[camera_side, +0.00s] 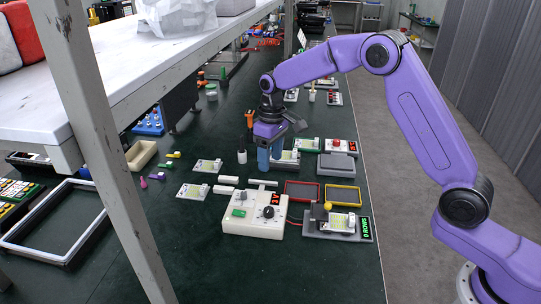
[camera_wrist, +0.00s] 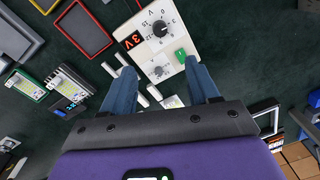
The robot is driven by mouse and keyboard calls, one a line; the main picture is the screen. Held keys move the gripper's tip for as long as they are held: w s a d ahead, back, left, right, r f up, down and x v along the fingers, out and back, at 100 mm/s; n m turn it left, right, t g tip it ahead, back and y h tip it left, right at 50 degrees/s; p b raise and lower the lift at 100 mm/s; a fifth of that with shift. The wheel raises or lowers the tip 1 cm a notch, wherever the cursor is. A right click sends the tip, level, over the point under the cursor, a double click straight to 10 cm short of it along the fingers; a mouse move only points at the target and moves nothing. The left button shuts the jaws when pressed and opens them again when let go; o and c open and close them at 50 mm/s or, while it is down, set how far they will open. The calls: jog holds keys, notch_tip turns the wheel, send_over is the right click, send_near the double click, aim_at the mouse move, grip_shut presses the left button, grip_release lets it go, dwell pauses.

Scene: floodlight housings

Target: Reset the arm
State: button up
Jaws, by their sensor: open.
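My purple arm reaches over the dark green bench from the right. My gripper (camera_side: 269,160) points down with its blue fingers above the middle of the bench, behind a white power supply box (camera_side: 250,222). In the wrist view my gripper (camera_wrist: 161,78) has its fingers spread apart, with nothing held between them. The white power supply box (camera_wrist: 178,40) lies ahead of the fingers there, with a dial, a green switch and a red display. The exact height of the fingertips above the bench is hard to tell.
A red-rimmed tray (camera_side: 302,191) and a yellow-rimmed tray (camera_side: 343,195) lie right of the box. A grey device with a green display (camera_side: 366,228) sits in front of them. Small boards lie around the gripper. A metal shelf post (camera_side: 110,160) stands at left.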

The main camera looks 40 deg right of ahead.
dwell(0.4)
jog(key=s+a+r+n, duration=0.1)
jog(key=s+r+n, duration=0.15)
jog(key=s, duration=0.75)
jog(key=s+a+r+n, duration=0.2)
jog(key=s+r, duration=0.1)
jog(key=s, duration=0.7)
jog(key=s+d+n, duration=0.1)
jog(key=s+d, duration=0.3)
jog(key=s, duration=0.6)
jog(key=s+d+n, duration=0.2)
jog(key=s+d, duration=0.3)
jog(key=s, duration=0.5)
jog(key=shift+d+f, duration=0.15)
jog(key=shift+f, duration=0.15)
dwell(1.5)
